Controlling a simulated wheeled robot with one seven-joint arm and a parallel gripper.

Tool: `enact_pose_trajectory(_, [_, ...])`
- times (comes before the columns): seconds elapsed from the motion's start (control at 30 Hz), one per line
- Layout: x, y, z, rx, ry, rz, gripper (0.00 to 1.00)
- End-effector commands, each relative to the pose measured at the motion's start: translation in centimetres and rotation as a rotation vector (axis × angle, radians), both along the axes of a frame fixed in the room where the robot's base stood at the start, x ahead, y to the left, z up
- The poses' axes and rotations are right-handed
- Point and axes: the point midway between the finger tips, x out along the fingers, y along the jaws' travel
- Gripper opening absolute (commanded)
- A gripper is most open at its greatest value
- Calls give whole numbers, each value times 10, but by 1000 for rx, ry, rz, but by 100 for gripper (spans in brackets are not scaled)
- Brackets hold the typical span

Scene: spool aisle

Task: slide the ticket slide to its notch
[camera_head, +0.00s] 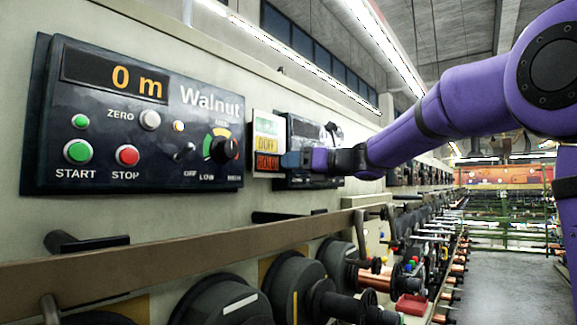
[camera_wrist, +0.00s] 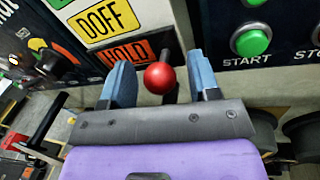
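The ticket slide shows in the wrist view as a red ball knob (camera_wrist: 158,78) beside the right end of the orange HOLD label (camera_wrist: 128,52). A dark stem or slot shows just above it. The yellow DOFF label (camera_wrist: 105,20) is above HOLD. My gripper (camera_wrist: 162,82) is open, with one blue finger on each side of the knob and a small gap visible on both sides. In the head view my gripper (camera_head: 293,160) is at the right edge of the ticket plate (camera_head: 251,150). The knob is hidden there, and I cannot make out the notch.
The Walnut control panel (camera_head: 150,115), with its buttons and 0 m display, is left of the plate. Another dark panel (camera_head: 303,130) is behind my gripper; its green START button (camera_wrist: 250,42) is close to the right finger. A brown rail (camera_head: 190,245) and spools run below. The aisle floor (camera_head: 515,285) is clear at right.

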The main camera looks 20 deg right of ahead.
Motion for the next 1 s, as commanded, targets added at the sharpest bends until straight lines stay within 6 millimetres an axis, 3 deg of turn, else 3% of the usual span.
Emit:
enact_pose_trajectory(0.03, [0,0,0,0,0,0,45])
enact_pose_trajectory(0.2, [0,0,0,0,0,0,8])
enact_pose_trajectory(1.0, [0,-1,29,0,-1,0,8])
